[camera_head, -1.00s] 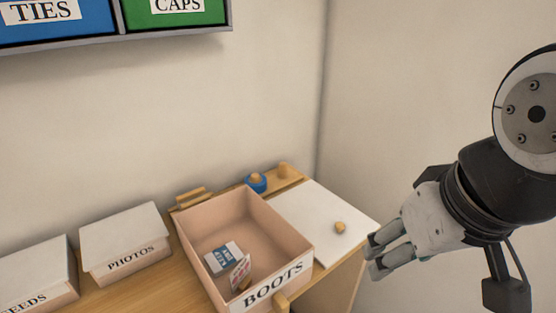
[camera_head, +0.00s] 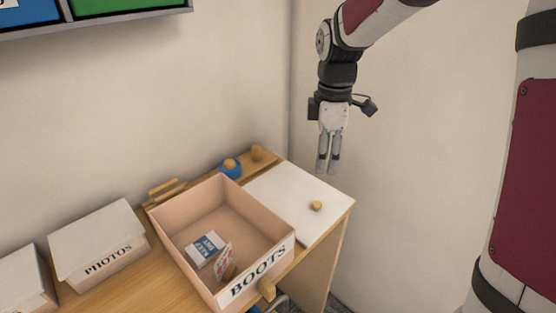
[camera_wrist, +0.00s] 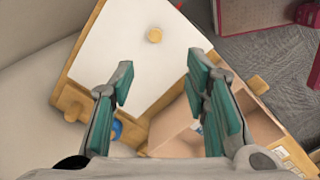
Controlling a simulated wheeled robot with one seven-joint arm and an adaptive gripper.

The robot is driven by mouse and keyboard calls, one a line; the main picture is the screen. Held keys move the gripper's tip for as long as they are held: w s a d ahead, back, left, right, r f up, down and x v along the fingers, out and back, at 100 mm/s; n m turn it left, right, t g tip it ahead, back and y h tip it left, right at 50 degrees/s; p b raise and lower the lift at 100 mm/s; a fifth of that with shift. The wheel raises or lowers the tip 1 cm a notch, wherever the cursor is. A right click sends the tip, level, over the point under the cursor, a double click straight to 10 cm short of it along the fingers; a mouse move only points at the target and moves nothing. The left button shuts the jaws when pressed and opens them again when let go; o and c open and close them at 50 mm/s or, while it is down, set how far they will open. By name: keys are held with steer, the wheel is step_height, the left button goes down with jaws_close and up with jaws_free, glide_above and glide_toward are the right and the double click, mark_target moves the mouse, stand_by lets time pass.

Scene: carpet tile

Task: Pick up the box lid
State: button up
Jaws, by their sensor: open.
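The box lid (camera_head: 287,201) is a flat white panel with a small round wooden knob (camera_head: 316,206). It lies on the right end of the wooden table, beside the open BOOTS box (camera_head: 184,249). In the wrist view the lid (camera_wrist: 125,45) and its knob (camera_wrist: 154,35) show beyond the fingers. My gripper (camera_head: 328,170) points down above the lid's far right side, apart from it. Its fingers (camera_wrist: 165,90) with teal pads are spread and hold nothing.
The BOOTS box holds a small blue-and-white box (camera_head: 205,249) and a card-like item (camera_head: 223,262). A blue round item (camera_head: 230,168) and a wooden piece (camera_head: 257,153) stand behind the lid. A lidded PHOTOS box (camera_head: 100,244) stands at left. Walls rise behind.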

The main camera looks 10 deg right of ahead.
steer(key=w+f, duration=0.2)
steer(key=n, duration=0.1)
glide_above(316, 203)
steer(key=f, duration=0.8)
steer(key=shift+d, duration=0.2)
steer(key=shift+a+f+p, duration=0.2)
steer(key=shift+f+p, duration=0.35)
steer(key=shift+f, duration=2.15)
jaws_close()
